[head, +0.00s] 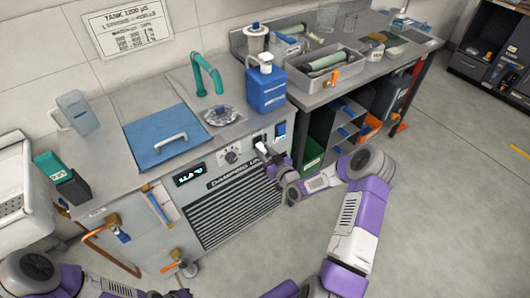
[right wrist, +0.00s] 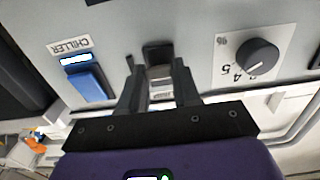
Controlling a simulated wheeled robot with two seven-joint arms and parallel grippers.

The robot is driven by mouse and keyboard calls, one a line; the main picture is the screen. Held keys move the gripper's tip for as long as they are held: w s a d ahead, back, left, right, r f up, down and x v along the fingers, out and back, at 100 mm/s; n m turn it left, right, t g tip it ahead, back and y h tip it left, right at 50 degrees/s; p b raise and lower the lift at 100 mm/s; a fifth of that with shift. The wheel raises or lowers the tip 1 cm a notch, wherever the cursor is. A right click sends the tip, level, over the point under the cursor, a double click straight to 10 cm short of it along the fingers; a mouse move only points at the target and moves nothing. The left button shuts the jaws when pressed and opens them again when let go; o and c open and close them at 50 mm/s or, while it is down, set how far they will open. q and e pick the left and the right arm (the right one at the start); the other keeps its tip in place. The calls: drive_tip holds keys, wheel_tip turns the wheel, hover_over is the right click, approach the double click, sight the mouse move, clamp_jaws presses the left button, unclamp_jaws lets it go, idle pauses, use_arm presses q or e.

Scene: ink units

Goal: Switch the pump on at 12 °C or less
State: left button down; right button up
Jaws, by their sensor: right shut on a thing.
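The grey unit's front (head: 235,205) carries a small dark display (head: 189,174) with pale lit digits and °C; I cannot read the digits surely. Right of it are a round knob (head: 231,156) and a dark switch. My right gripper (head: 266,152) is at the panel; in the right wrist view its fingers (right wrist: 157,72) are closed around the dark switch (right wrist: 157,54), whose lower part is pale. Its label is partly hidden and its position is unclear. The blue CHILLER switch (right wrist: 88,83) is beside it, apart from the fingers. My left gripper does not show; only left arm parts appear.
On the unit's top are a blue lid (head: 165,138), a green tap (head: 207,73) and a blue jug (head: 266,88). The knob (right wrist: 257,58) is close to the right finger. A bench with a grey tray (head: 318,78) stands to the right. The floor in front is clear.

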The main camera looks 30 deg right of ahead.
sight(260, 145)
wheel_tip(260, 145, up, 3)
drive_tip(key=g+p, duration=0.4)
drive_tip(key=p, duration=0.2)
drive_tip(key=shift+g, duration=0.4)
clamp_jaws()
drive_tip(key=g+p, duration=0.1)
drive_tip(key=r+g+p, duration=0.1)
drive_tip(key=shift+w+g+p, duration=0.3)
drive_tip(key=shift+w+g, duration=0.05)
drive_tip(key=shift+g, duration=0.05)
drive_tip(key=shift+w+r+g+h+p, duration=0.15)
drive_tip(key=shift+g+p, duration=0.1)
drive_tip(key=shift+g, duration=0.15)
drive_tip(key=shift+r+g+h+p, duration=0.15)
drive_tip(key=shift+g+p, duration=0.1)
drive_tip(key=shift+g, duration=0.15)
drive_tip(key=o, duration=0.6)
unclamp_jaws()
drive_tip(key=o, duration=0.4)
drive_tip(key=shift+f, duration=0.25)
